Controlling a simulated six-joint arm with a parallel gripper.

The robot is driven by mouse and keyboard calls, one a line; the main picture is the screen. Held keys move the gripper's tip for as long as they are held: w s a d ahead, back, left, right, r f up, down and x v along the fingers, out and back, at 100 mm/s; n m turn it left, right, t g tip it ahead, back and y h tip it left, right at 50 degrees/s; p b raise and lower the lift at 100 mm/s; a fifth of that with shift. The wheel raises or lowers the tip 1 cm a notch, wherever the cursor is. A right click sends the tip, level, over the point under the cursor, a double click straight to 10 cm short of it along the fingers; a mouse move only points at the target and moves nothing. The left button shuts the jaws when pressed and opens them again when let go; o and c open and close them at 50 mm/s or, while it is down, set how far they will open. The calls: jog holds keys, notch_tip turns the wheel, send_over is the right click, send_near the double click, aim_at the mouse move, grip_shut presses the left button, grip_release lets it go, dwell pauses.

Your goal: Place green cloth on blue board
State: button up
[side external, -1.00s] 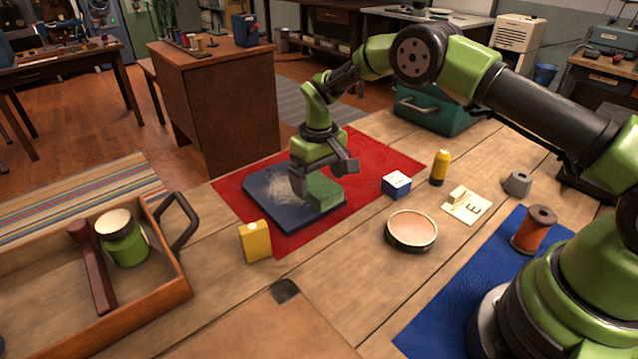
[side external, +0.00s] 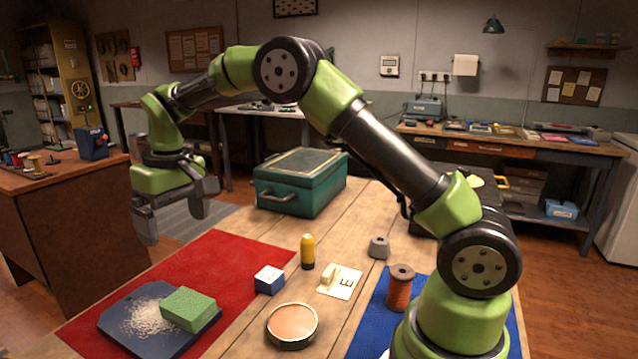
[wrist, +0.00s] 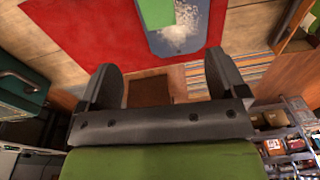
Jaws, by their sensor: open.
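The green cloth (side external: 188,309), a thick green block in shape, lies flat on the right part of the blue board (side external: 116,318). The board lies on a red cloth (side external: 215,255) and has a patch of white powder beside the green cloth. My gripper (side external: 178,222) is open and empty, raised well above and behind the board, apart from the cloth. In the wrist view, the green cloth (wrist: 157,12) and blue board (wrist: 160,46) show at the top edge, beyond the open fingers (wrist: 162,72).
A teal box (side external: 300,183) is at the back. An orange spool (side external: 399,288) stands on a blue mat (side external: 366,322).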

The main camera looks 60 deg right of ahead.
jog(key=s+r+m+t+y, duration=0.1)
jog(key=s+r+t, duration=0.1)
jog(key=s+r, duration=0.6)
jog(key=s+r+m+t, duration=0.15)
jog(key=s+r, duration=0.35)
jog(key=s, duration=0.5)
jog(key=s+f+m+t, duration=0.1)
jog(key=s+f+t, duration=0.1)
jog(key=s, duration=0.7)
jog(key=shift+a+t+y, duration=0.3)
jog(key=shift+t, duration=0.05)
